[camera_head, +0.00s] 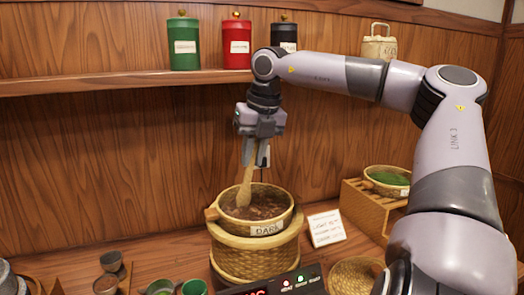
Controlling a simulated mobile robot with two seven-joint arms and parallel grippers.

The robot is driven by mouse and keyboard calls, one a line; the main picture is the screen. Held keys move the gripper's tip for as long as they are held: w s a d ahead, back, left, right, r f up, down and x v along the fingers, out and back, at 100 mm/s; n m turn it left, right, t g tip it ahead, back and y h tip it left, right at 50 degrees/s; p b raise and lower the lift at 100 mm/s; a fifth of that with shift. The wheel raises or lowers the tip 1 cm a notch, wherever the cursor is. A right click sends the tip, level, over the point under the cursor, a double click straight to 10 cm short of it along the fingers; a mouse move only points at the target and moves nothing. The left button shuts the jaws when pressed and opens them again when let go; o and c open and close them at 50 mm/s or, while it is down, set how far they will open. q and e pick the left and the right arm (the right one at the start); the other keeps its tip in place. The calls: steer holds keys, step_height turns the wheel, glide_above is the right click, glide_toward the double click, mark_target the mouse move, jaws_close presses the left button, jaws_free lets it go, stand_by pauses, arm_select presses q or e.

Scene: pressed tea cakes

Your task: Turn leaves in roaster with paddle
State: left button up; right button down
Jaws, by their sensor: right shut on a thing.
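My right gripper (256,152) is shut on a wooden paddle (245,186), above the roaster. The paddle hangs steeply down, and its lower end is in the brown leaves (268,206). The leaves lie in a round tan roaster pan (290,221) with a label reading "DARK". The pan sits on a woven basket-like base (245,262). How deep the paddle tip goes is hidden by the leaves. My left gripper is not in view.
A small pan of green leaves (388,178) stands on a wooden stand (367,208) at right. A white card (326,228) and a woven basket (354,275) are right of the roaster. Small cups (105,284) are at front left. A shelf (120,82) with canisters (184,44) runs behind.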

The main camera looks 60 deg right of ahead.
steer(key=shift+a, duration=0.3)
steer(key=shift+r+p, duration=0.3)
steer(key=shift+r, duration=3.5)
